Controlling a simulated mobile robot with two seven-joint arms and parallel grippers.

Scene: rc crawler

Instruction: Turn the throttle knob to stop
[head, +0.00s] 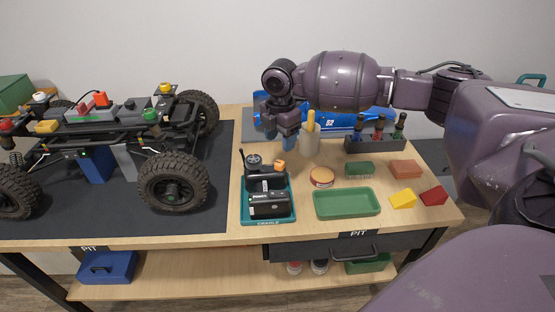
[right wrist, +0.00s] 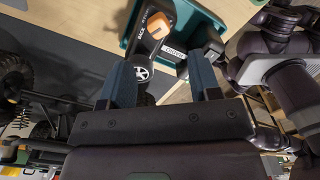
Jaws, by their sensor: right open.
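The handset (head: 268,204) is black with a silver-grey front and stands in a teal cradle (head: 246,216) on the bench. An orange knob (head: 280,165), seemingly the throttle knob, sits on its upper right beside a black steering wheel (head: 253,160). My right gripper (head: 281,138) points down above and behind the handset, open and empty, apart from the knob. In the right wrist view the orange knob (right wrist: 159,22) lies beyond the blue fingers (right wrist: 162,80), with the wheel (right wrist: 141,73) showing between them. My left gripper is out of view.
A beige cup (head: 309,140) with a yellow-handled tool stands right of my gripper. A rack of drivers (head: 375,143), a green tray (head: 346,203) and coloured blocks (head: 403,201) fill the right side. The large crawler (head: 110,130) stands on the dark mat at left.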

